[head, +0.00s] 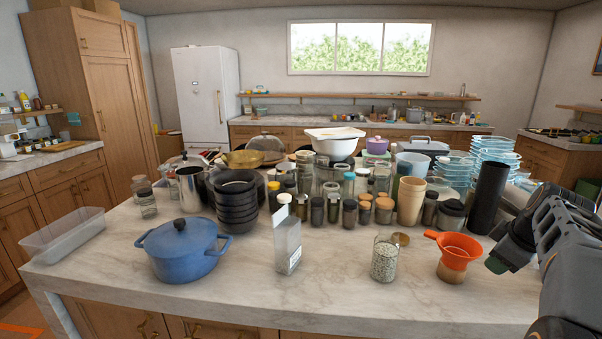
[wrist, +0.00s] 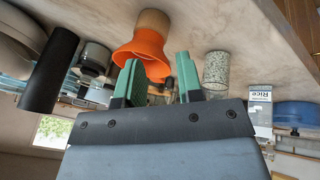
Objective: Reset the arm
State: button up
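My gripper (wrist: 158,76) shows in the wrist view with its two green-padded fingers apart and nothing held between them. In the head view my gripper (head: 498,260) is at the right, over the island's front right part, with one green fingertip showing. An orange funnel (head: 455,252) sits on a tan container just left of my gripper in the head view. In the wrist view, which is upside down, the funnel (wrist: 146,48) appears beyond the fingers; I see no clear contact.
The marble island (head: 330,262) is crowded with jars, bowls and cups. A glass jar (head: 384,260), a rice container (head: 287,245), a blue pot (head: 181,250) and a clear tray (head: 66,235) stand along the front. A tall black cylinder (head: 487,198) stands near my arm.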

jog(key=s+a+f+m+p, duration=0.2)
jog(key=s+a, duration=0.2)
jog(key=a, duration=0.5)
jog(key=s+a+f+m+g+p, duration=0.1)
jog(key=s+a, duration=0.3)
jog(key=a, duration=0.5)
jog(key=s+a+f+m+p, duration=0.2)
jog(key=s+a+f+m, duration=0.1)
jog(key=a, duration=0.6)
jog(key=shift+s+a+f+m+y+p, duration=0.15)
jog(key=shift+s+f+m+y+p, duration=0.2)
jog(key=shift+s+p, duration=0.1)
